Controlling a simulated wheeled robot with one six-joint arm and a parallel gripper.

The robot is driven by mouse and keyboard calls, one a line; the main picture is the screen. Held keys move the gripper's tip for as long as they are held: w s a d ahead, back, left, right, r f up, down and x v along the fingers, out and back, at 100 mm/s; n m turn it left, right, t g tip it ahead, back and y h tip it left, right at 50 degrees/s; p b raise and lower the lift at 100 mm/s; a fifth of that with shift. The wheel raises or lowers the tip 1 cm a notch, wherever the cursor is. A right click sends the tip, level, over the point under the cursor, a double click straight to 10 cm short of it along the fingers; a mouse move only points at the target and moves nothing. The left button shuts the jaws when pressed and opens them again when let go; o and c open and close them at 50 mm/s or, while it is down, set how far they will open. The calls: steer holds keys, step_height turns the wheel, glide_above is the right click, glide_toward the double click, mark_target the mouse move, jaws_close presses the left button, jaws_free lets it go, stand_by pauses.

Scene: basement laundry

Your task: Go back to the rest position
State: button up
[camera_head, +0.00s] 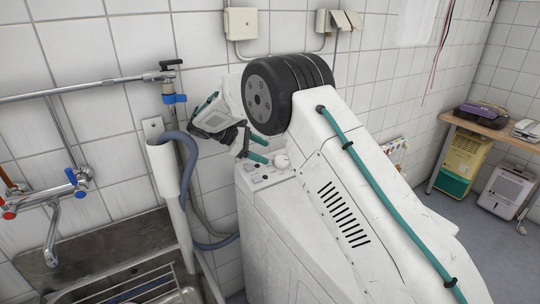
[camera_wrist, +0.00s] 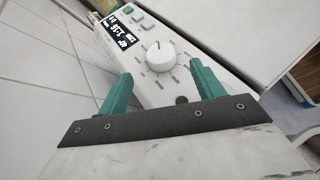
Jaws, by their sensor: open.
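My gripper (camera_head: 256,149) hangs over the control panel at the back of a white washing machine (camera_head: 255,215). Its two teal fingers stand apart with nothing between them. In the wrist view my gripper (camera_wrist: 160,74) points at the panel, and a round white dial (camera_wrist: 160,57) lies just beyond the gap between the fingertips. The dial also shows in the head view (camera_head: 281,161), right beside the fingers. I cannot tell whether a finger touches the panel. A lit display (camera_wrist: 119,32) shows digits on the panel. My arm hides much of the machine.
A metal sink (camera_head: 110,265) with a tap (camera_head: 53,235) is at the left. A grey hose (camera_head: 187,165) and a white pipe stand between sink and machine. Tiled wall is close behind. A wooden table (camera_head: 490,125) and a yellow-green appliance (camera_head: 463,160) are at the right.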

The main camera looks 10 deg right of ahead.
steer(key=shift+a+r, duration=0.2)
steer(key=shift+a, duration=0.1)
steer(key=shift+r, duration=0.1)
steer(key=s+d+r+m+y, duration=0.3)
steer(key=s+d+r, duration=0.2)
steer(key=s+r, duration=0.45)
steer(key=s+d+r+m+y, duration=0.35)
steer(key=s+d+r, duration=0.3)
steer(key=s, duration=0.65)
steer(key=s+f+m+t+y, duration=0.1)
steer(key=s+m+y, duration=0.1)
steer(key=s, duration=1.1)
steer(key=s+f+m+t+y, duration=0.1)
steer(key=s+m, duration=0.4)
steer(key=s, duration=0.9)
steer(key=shift+a+f+y, duration=0.2)
steer(key=shift+f+y, duration=0.6)
steer(key=shift+y, duration=0.15)
